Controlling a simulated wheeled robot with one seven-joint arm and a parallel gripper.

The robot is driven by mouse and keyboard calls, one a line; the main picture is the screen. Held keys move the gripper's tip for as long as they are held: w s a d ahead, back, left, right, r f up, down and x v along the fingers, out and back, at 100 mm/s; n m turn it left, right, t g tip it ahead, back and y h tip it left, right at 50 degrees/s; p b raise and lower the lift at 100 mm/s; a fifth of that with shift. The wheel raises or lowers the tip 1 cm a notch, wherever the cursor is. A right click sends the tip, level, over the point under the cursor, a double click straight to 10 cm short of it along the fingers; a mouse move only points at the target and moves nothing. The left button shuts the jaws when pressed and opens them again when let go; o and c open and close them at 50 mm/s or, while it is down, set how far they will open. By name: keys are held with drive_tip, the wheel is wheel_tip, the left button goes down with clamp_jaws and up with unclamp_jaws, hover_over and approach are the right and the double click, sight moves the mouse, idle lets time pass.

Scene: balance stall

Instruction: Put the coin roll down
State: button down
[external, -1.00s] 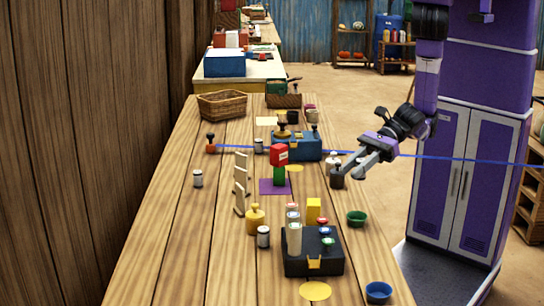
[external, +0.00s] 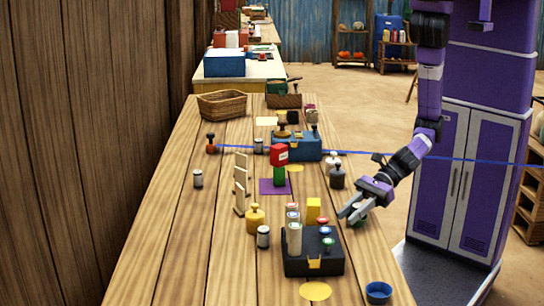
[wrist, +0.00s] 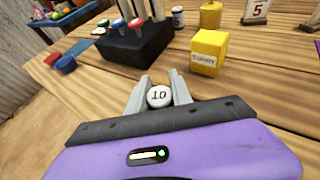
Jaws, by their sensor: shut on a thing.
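My gripper (external: 352,212) is shut on a small round white-ended thing marked "10", which I take for the coin roll (wrist: 159,96). Its end shows between the two fingers in the wrist view; its lower part is hidden. In the external view the roll cannot be made out at the fingertips. The gripper is near the table's right edge, right of the yellow block (external: 313,211). I cannot tell whether the roll touches anything below.
A black box (external: 313,265) with upright tubes stands towards the camera, with a blue bowl (external: 378,290) right of it. A dark weight (external: 337,178) stands behind the gripper. The yellow block also shows in the wrist view (wrist: 208,52). Bare table lies between the block and the gripper.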

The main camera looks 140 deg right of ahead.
drive_tip(key=shift+r, duration=0.1)
drive_tip(key=c, duration=1.1)
unclamp_jaws()
drive_tip(key=shift+c, duration=0.2)
drive_tip(key=v, duration=1.2)
drive_tip(key=shift+d, duration=0.1)
